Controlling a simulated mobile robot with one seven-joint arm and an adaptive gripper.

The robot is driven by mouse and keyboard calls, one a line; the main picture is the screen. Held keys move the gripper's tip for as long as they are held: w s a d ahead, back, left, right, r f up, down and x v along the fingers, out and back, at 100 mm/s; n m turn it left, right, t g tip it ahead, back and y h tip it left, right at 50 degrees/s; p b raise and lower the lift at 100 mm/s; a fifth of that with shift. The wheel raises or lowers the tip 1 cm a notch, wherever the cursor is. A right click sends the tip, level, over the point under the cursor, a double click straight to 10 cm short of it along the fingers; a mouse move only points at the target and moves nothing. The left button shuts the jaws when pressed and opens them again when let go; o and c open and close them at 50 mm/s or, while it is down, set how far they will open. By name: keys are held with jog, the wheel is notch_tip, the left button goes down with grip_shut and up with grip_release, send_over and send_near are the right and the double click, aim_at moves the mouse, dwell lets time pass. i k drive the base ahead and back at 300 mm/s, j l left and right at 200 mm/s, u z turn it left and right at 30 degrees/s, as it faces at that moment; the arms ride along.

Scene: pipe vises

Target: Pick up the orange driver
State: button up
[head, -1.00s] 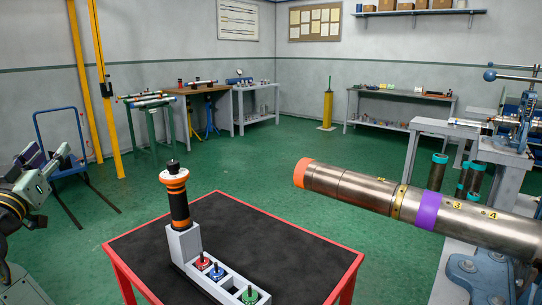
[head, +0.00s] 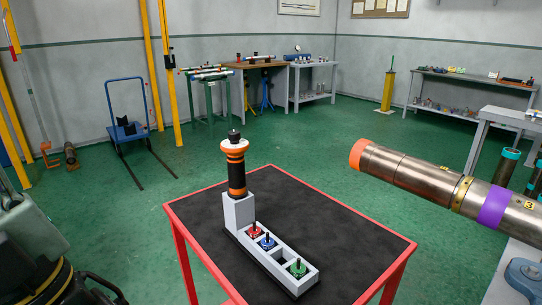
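The orange driver (head: 236,168) stands upright in the tall block at the far-left end of a grey holder (head: 238,212). It has a black body with orange bands, a pale collar and a black knob on top. Its lower end is hidden in the block. The holder sits on a black-topped table with a red rim (head: 205,252). Only grey and black parts of my arm show at the lower left, well apart from the driver; my gripper's fingers cannot be made out.
The holder's lower slots hold red (head: 255,230), blue (head: 267,242) and green (head: 298,268) pieces; one slot looks empty. A large steel pipe (head: 410,174) with orange and purple bands juts in from the right, behind the table. The tabletop around the holder is clear.

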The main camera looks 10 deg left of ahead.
aim_at(238, 190)
jog(key=j+u, duration=0.45)
jog(key=j, duration=0.85)
jog(key=i, duration=0.05)
